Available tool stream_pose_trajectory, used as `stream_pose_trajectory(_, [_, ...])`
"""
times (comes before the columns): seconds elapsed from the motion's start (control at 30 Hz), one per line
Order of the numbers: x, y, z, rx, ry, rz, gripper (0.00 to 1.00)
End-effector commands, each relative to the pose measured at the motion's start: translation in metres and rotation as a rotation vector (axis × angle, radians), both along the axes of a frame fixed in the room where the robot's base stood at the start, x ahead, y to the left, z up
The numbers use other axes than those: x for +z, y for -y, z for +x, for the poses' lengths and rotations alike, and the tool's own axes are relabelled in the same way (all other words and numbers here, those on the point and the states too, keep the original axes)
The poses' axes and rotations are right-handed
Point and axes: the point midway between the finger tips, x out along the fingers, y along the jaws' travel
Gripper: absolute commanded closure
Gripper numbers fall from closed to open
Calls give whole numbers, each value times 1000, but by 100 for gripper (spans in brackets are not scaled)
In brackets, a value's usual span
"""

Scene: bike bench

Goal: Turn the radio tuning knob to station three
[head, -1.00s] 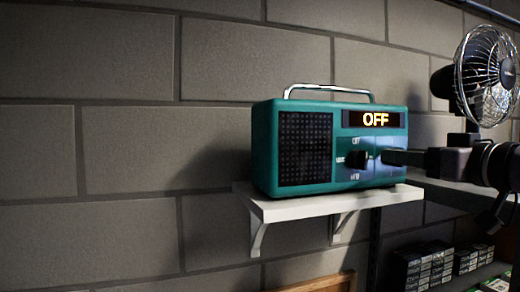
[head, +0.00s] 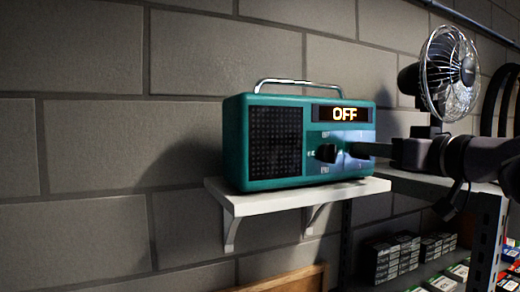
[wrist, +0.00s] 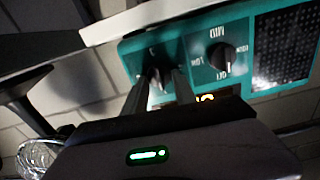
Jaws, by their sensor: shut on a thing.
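The teal radio (head: 312,165) stands on a small white wall shelf (head: 300,195); its display (head: 345,114) reads OFF. A black volume-type knob (head: 326,153) is on its front, left of my gripper (head: 362,150). In the wrist view, which is upside down, that knob (wrist: 222,55) has labels including MID, LOW and OFF. The tuning knob (wrist: 156,73) is the other knob, between the two fingers of my gripper (wrist: 158,80). My gripper is shut on it. The fingers hide this knob in the head view, and its station marks cannot be read.
A black fan (head: 440,75) stands right of the radio, behind my arm. A metal shelf rack (head: 490,225) with several small boxes (head: 392,258) is at the lower right. A brick wall (head: 95,150) lies behind the radio. The left side is clear.

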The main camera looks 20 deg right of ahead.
Motion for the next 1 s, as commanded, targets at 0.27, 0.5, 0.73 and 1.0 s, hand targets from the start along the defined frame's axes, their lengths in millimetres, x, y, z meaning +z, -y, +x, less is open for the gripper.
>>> stream_pose_trajectory(0.27, [-2,1,0,0,-16,211,100])
stream_pose_trajectory(0.5, [-2,3,0,0,-34,441,100])
stream_pose_trajectory(0.73, [-2,4,0,0,-53,659,100])
stream_pose_trajectory(1.0, [-3,5,0,0,-73,915,100])
